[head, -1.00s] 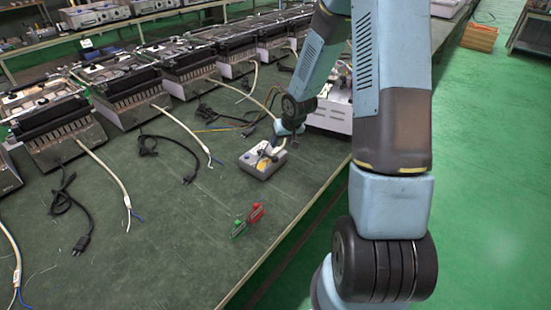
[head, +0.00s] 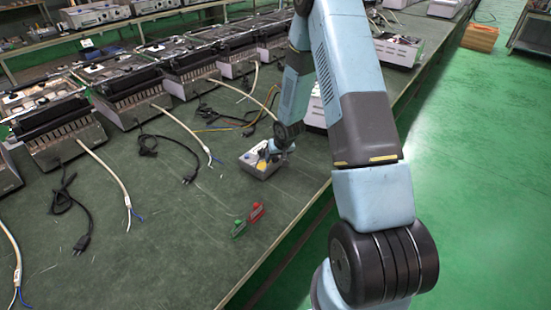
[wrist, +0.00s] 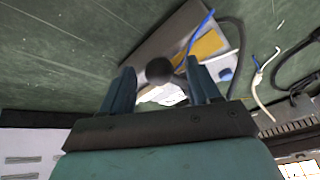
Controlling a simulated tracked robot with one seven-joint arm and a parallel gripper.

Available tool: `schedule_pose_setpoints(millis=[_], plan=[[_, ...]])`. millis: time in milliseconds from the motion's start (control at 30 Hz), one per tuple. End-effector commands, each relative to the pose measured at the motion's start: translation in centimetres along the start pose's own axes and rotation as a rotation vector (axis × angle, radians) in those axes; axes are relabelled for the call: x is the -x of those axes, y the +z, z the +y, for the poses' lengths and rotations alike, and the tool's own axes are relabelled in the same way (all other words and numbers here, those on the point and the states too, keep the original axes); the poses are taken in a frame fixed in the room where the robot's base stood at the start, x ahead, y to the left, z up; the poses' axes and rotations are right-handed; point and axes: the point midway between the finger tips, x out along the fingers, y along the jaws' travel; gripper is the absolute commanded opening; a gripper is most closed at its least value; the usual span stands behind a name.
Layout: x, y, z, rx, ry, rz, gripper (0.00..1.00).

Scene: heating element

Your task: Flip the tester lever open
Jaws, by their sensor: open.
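The tester is a small grey box (head: 258,166) with a yellow patch on top, lying on the green bench in the head view. In the wrist view its grey body (wrist: 165,38) and yellow panel (wrist: 208,45) show beyond the fingers. A dark round knob (wrist: 158,70), apparently the lever's end, sits between the two fingertips. My gripper (wrist: 160,84) is open, with a finger on either side of the knob; I cannot tell if either touches it. In the head view, my gripper (head: 270,149) is over the tester's right part and hides some of it, including the lever.
A red clip (head: 256,212) and a green clip (head: 239,229) lie in front of the tester. Several heating units (head: 58,138) with loose cables line the bench's left side. A black plug cable (head: 188,178) lies left of the tester. The front bench area is mostly clear.

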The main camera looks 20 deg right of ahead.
Motion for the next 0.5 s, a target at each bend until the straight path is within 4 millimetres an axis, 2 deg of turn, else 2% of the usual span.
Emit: schedule_pose_setpoints(millis=[367,500], plan=[[-0.51,0.04,0.05,0.000,0.000,0.000,0.61],[-0.50,0.04,0.06,0.000,0.000,0.000,0.51]])
